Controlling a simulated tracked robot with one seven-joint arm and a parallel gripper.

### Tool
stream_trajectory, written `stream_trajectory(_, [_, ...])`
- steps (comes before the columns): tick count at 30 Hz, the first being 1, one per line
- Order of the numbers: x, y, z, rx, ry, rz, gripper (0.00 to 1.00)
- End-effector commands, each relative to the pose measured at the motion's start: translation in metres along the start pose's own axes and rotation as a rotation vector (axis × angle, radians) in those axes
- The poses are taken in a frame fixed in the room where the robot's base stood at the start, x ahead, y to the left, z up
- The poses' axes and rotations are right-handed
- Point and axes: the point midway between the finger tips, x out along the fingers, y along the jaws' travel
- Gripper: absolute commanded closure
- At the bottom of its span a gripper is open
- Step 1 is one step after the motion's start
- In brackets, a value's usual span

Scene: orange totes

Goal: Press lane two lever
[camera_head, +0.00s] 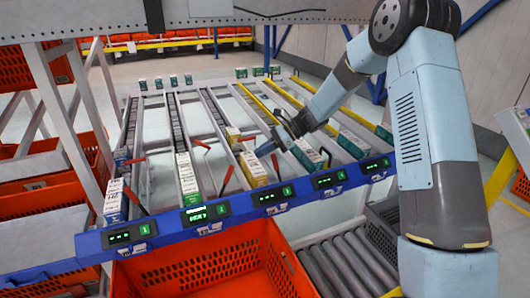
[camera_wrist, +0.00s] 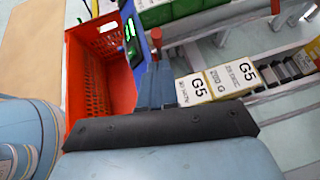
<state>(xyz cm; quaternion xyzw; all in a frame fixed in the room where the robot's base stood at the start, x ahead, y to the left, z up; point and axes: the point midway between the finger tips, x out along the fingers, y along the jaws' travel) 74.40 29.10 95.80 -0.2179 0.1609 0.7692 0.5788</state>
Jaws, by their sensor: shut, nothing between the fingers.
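A sloped rack holds several lanes of boxes behind a blue front beam (camera_head: 60,252). The second lane from the left holds white and green boxes (camera_head: 187,177), and its display (camera_head: 206,213) is brightly lit. A red lever (camera_head: 227,176) stands between the second and third lanes. My gripper (camera_head: 264,150) is shut and empty, pointing down-left above the yellow and white boxes (camera_head: 253,170) of the third lane, right of that lever. In the wrist view, the gripper fingers (camera_wrist: 155,86) are together beside G5 boxes (camera_wrist: 215,82); a red-topped lever (camera_wrist: 157,40) shows just beyond them.
Other red levers (camera_head: 201,144) stand among the lanes. An orange tote (camera_head: 205,265) sits below the beam; it also shows in the wrist view (camera_wrist: 85,80). A roller conveyor (camera_head: 345,265) lies to its right. More orange totes (camera_head: 40,195) stand at left. A grey overhead beam (camera_head: 200,18) crosses the top.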

Motion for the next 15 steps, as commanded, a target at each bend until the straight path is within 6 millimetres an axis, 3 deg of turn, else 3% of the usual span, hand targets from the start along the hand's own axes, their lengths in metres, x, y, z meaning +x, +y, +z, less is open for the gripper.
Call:
stream_trajectory(6, [0.038, 0.001, 0.0, 0.001, 0.0, 0.003, 1.0])
stream_trajectory(15, [0.07, 0.0, -0.001, 0.001, 0.001, 0.001, 1.0])
